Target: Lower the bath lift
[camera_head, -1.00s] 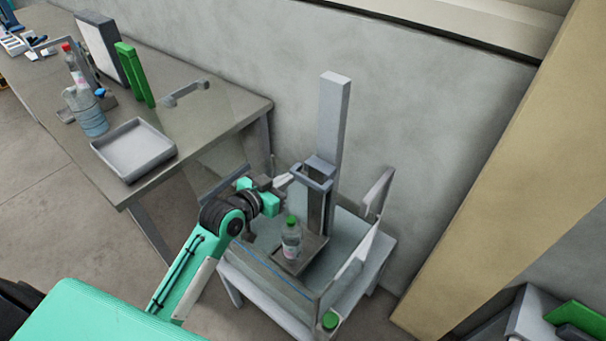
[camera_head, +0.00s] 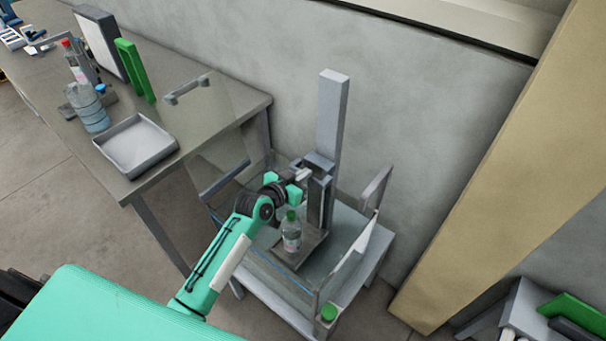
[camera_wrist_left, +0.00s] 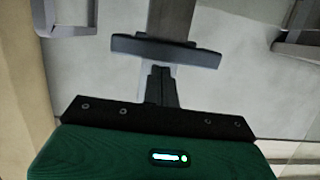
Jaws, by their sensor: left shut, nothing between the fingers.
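The bath lift has a tall grey mast (camera_head: 332,115) and a carriage with a dark handle bar. The bar shows in the left wrist view (camera_wrist_left: 165,50). Its platform (camera_head: 315,241) carries a clear bottle with a green cap (camera_head: 291,236). The platform is in or over the glass-walled bath (camera_head: 352,222); its exact depth is hard to tell. My left gripper (camera_head: 303,174) is shut and empty at the handle, partly hiding it. In the left wrist view the closed fingertips (camera_wrist_left: 161,72) overlap the bar's lower edge; contact cannot be told. My right gripper is out of view.
A bench at left holds a grey tray (camera_head: 135,146), a large bottle (camera_head: 92,109) and a green upright piece (camera_head: 135,72). A clear panel with a handle (camera_head: 187,90) stands at the bench's right end. A tan post (camera_head: 500,160) rises at right.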

